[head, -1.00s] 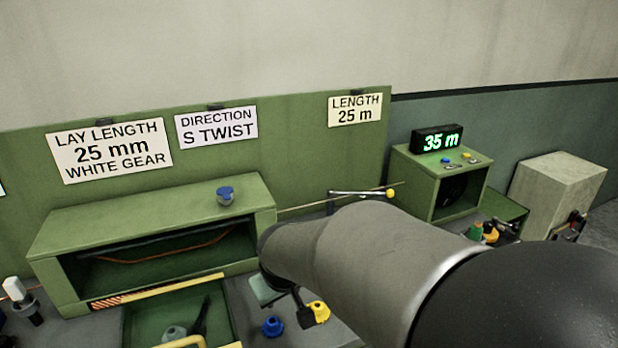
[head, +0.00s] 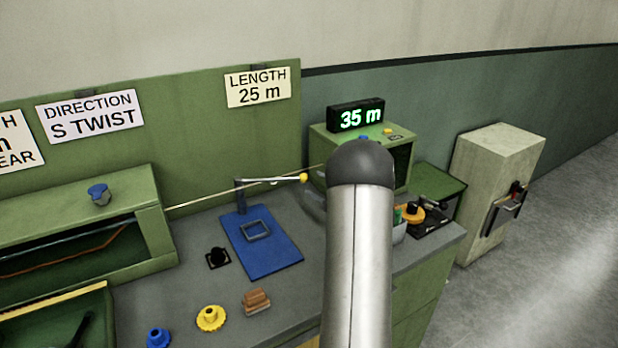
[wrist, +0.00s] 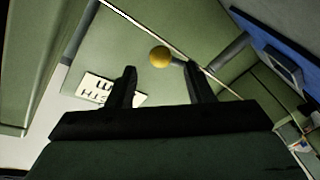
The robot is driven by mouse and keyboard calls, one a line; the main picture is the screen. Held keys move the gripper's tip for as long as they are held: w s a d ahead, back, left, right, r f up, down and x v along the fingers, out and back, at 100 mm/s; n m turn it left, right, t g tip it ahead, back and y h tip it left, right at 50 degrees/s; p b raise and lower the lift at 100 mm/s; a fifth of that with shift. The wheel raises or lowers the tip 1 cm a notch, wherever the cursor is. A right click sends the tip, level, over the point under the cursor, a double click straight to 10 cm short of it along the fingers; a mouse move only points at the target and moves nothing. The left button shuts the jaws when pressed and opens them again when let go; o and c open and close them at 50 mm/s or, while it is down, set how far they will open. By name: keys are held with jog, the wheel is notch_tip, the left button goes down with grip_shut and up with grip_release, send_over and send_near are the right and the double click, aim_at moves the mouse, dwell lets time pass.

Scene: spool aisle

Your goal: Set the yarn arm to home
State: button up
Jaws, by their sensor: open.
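The yarn arm (head: 268,181) is a thin pale bar on a dark post, with a yellow ball (head: 303,178) at its right end. It stands at the back of a blue plate (head: 270,252) on the grey bench, and a pale yarn passes close to it. In the wrist view the yellow ball (wrist: 160,56) appears between the tips of my gripper (wrist: 159,72), nearer the right finger. The fingers are apart with nothing held; I cannot tell whether they touch the ball. In the head view my arm hides most of the gripper.
A green box with a "35 m" display (head: 356,115) stands right of the yarn arm. A sign (head: 257,86) reads "LENGTH 25 m". A yellow gear (head: 211,318), a blue gear (head: 159,337) and a brown block (head: 256,301) lie at the front. A pale cabinet (head: 497,180) stands far right.

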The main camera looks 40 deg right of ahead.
aim_at(307, 179)
jog(key=w, duration=0.2)
jog(key=w+p, duration=0.1)
jog(key=w, duration=0.1)
jog(key=w+a, duration=0.1)
jog(key=w, duration=0.1)
grip_shut()
jog(key=shift+d, duration=0.1)
